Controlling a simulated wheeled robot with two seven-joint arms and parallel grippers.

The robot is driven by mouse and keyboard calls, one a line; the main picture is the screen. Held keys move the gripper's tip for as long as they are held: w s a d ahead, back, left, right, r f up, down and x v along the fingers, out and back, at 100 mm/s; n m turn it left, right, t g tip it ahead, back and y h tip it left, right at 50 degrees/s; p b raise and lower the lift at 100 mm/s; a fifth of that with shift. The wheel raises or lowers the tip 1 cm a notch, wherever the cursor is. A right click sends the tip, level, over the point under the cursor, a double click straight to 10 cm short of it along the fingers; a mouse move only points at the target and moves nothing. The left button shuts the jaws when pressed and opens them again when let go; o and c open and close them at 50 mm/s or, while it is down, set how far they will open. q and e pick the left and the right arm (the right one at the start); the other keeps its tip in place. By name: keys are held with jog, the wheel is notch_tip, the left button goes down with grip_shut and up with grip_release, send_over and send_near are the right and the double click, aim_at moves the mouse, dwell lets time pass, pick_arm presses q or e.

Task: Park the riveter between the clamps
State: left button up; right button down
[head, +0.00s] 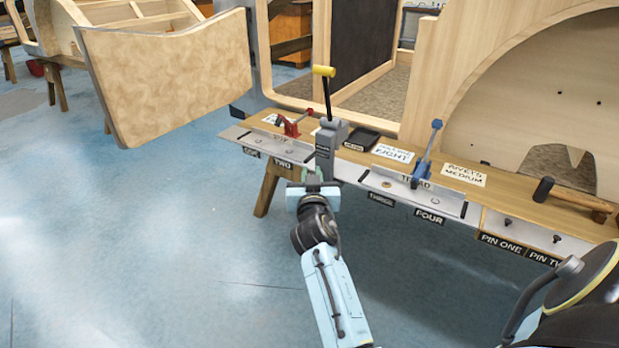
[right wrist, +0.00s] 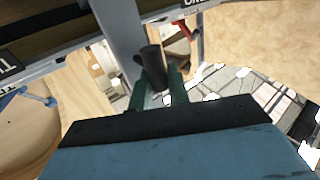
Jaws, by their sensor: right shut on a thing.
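The riveter (head: 327,140) has a grey body and a black lever with a yellow grip. It is upright at the bench's front edge, between the red clamp (head: 292,122) and the blue clamp (head: 427,150), nearer the red one. My right gripper (head: 313,182) is at its lower front. In the right wrist view the fingers (right wrist: 158,92) are shut on a dark cylindrical part of the riveter (right wrist: 150,62). The red clamp (right wrist: 183,30) and blue clamp (right wrist: 28,98) also show there. I cannot tell whether the riveter rests on the bench. My left gripper is out of view.
The wooden bench (head: 470,202) carries labelled cards, a dark box (head: 361,139) and a hammer (head: 570,198) at the right. Label plates line its front. A curved wooden panel (head: 170,75) stands at the left. Tall wooden bodyframes rise behind the bench. The blue floor in front is clear.

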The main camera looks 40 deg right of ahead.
jog(key=shift+r, duration=0.1)
jog(key=c, duration=1.4)
grip_release()
jog(key=shift+d, duration=0.1)
jog(key=shift+s+a, duration=0.3)
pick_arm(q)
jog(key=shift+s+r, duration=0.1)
pick_arm(e)
jog(key=v, duration=0.6)
jog(key=shift+s+a, duration=0.2)
jog(key=shift+s, duration=0.1)
